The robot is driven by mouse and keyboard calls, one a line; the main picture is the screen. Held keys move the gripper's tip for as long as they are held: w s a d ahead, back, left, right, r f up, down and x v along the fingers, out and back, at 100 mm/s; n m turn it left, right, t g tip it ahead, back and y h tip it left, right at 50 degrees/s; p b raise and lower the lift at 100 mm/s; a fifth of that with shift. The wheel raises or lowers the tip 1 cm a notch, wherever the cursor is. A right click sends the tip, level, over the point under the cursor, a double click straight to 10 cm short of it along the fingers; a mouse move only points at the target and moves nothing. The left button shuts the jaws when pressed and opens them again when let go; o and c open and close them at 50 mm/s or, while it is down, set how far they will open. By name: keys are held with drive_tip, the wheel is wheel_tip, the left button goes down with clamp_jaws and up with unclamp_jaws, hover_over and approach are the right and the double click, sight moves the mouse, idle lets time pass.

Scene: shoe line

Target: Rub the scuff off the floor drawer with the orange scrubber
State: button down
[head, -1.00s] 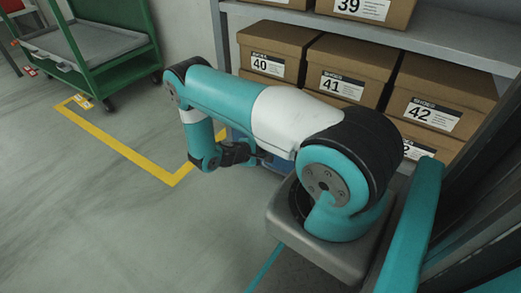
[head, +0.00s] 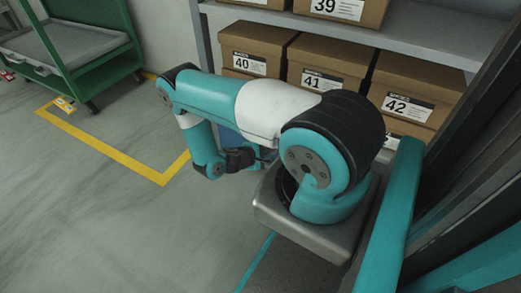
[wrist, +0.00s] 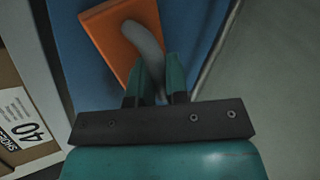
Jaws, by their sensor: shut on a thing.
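The orange scrubber (wrist: 109,30) shows in the wrist view as a flat orange block with a grey curved handle. My gripper (wrist: 155,82) is shut on that handle, with one teal finger on each side. Behind the scrubber is a blue surface (wrist: 196,32), which looks like the floor drawer. I cannot tell whether the scrubber touches it. No scuff shows; the scrubber and gripper cover part of the blue. In the head view my gripper (head: 241,158) is low beside the shelf, and only a bit of blue (head: 229,137) shows behind my arm.
A grey shelf (head: 420,45) holds several shoe boxes, including box 40 (head: 240,64) and box 42 (head: 403,104). Box 40's label also shows left in the wrist view (wrist: 22,118). A green cart (head: 100,62) stands back left. The floor (head: 110,210) at left is open, with yellow tape.

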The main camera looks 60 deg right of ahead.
drive_tip(key=shift+s+p, duration=2.4)
drive_tip(key=shift+s, duration=3.05)
drive_tip(key=shift+w+b, duration=1.9)
drive_tip(key=shift+w, duration=3.65)
drive_tip(key=shift+w+f+b, duration=0.1)
drive_tip(key=shift+w+b, duration=0.6)
drive_tip(key=shift+w, duration=0.55)
drive_tip(key=w, duration=0.1)
drive_tip(key=w+b, duration=0.1)
drive_tip(key=w, duration=0.1)
drive_tip(key=w+b, duration=0.1)
drive_tip(key=shift+w+a, duration=0.25)
drive_tip(key=shift+a, duration=0.05)
drive_tip(key=a+p, duration=0.1)
drive_tip(key=a, duration=0.5)
drive_tip(key=shift+s, duration=0.25)
